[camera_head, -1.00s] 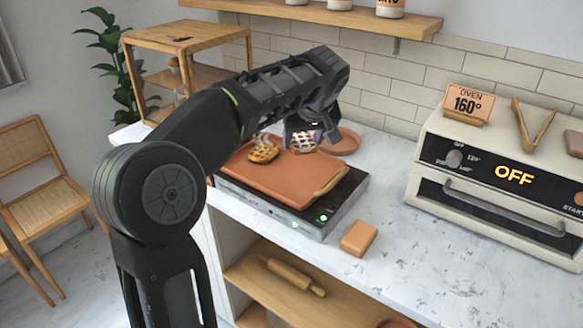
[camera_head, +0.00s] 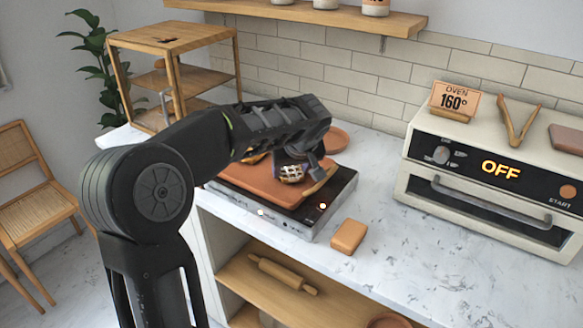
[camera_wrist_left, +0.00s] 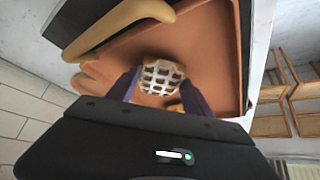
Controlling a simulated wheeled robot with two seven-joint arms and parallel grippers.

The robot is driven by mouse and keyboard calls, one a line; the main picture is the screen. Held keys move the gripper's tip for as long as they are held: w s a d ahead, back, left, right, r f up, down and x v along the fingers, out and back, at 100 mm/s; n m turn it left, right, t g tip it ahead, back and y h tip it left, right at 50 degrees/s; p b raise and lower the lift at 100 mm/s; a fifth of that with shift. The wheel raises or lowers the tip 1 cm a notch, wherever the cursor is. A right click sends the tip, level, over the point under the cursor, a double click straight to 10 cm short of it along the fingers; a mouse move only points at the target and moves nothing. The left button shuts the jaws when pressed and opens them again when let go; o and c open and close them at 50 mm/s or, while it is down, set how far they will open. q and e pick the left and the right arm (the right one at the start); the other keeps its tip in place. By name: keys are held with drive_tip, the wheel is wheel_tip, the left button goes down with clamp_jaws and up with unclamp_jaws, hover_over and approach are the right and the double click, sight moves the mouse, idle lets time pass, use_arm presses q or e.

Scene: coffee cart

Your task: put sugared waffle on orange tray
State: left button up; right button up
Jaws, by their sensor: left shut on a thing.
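The sugared waffle (camera_head: 291,173), a lattice with white topping, is between my left gripper's fingers (camera_head: 297,164). In the left wrist view the waffle (camera_wrist_left: 158,76) shows between the two purple-grey fingers, which are shut on it. It is over the orange tray (camera_head: 245,179), near the end with the tan handle. I cannot tell whether the waffle touches the tray (camera_wrist_left: 210,60). Another golden waffle (camera_head: 255,158) lies on the tray, mostly hidden behind my left arm; part of it (camera_wrist_left: 175,107) shows beside the gripper. My right gripper is not in view.
The tray rests on a dark hot plate (camera_head: 315,208). A terracotta plate (camera_head: 336,140) stands behind it. An orange-brown block (camera_head: 348,236) lies in front on the counter. An oven (camera_head: 490,175) stands at the right; a wooden shelf stand (camera_head: 170,45) is at the back left.

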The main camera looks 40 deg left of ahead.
use_arm(q)
drive_tip(key=shift+f, duration=0.2)
drive_tip(key=o, duration=1.4)
drive_tip(key=shift+r, duration=0.1)
drive_tip(key=shift+r, duration=0.2)
drive_tip(key=v, duration=1.2)
drive_tip(key=shift+b, duration=0.35)
